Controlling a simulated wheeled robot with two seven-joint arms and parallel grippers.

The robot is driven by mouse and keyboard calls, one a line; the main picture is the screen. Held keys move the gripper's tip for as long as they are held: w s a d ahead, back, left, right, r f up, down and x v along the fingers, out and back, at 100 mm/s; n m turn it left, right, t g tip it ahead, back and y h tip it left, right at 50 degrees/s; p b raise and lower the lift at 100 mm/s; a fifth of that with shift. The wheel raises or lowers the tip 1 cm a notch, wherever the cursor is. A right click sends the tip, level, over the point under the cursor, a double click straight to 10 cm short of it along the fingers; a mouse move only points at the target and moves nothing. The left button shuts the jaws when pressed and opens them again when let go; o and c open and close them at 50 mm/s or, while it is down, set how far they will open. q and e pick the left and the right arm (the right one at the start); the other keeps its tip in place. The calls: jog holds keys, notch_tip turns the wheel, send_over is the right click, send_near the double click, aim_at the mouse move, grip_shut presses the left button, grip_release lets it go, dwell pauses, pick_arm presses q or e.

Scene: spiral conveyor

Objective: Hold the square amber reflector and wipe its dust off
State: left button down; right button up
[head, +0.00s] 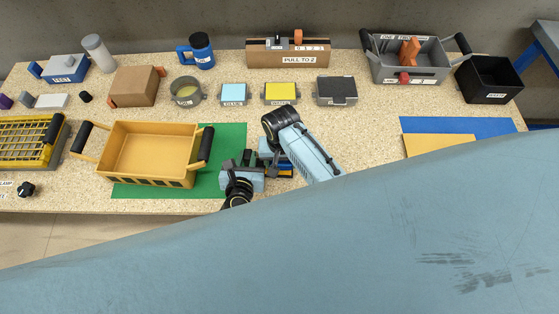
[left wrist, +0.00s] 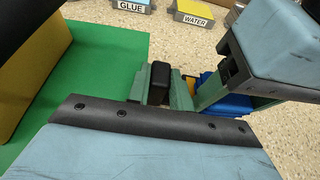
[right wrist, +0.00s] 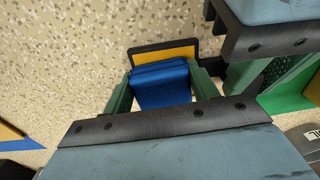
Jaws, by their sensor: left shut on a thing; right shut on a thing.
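The amber reflector (right wrist: 178,52) shows in the right wrist view as an amber plate in a black frame, partly hidden behind a folded blue cloth (right wrist: 160,82). My right gripper (right wrist: 160,92) is shut on the cloth, which is close against the reflector's face; I cannot tell if they touch. My left gripper (left wrist: 160,90) is shut on a black block (left wrist: 161,84), seemingly the reflector's grip. In the head view my left gripper (head: 262,172) and right gripper (head: 276,158) meet above the green mat's right edge. Dust on the reflector cannot be made out.
A yellow bin (head: 150,124) with black handles stands on the green mat (head: 207,186), left of my grippers. Boxes labelled glue (head: 233,92) and water (head: 280,91) stand behind. A blue mat (head: 490,125) lies right. My own arm hides the front right.

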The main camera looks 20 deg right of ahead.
jog(key=shift+w+a, duration=0.2)
jog(key=shift+a, duration=0.35)
jog(key=shift+w+a, duration=0.2)
jog(key=shift+a, duration=0.3)
jog(key=shift+w+a, duration=0.1)
jog(key=shift+a, duration=0.1)
jog(key=shift+s+d+r, duration=0.1)
jog(key=shift+s+d, duration=0.15)
jog(key=shift+d, duration=0.4)
jog(key=shift+s+d+r, duration=0.1)
jog(key=shift+s+d, duration=0.1)
jog(key=shift+d, duration=0.4)
jog(key=shift+r, duration=0.1)
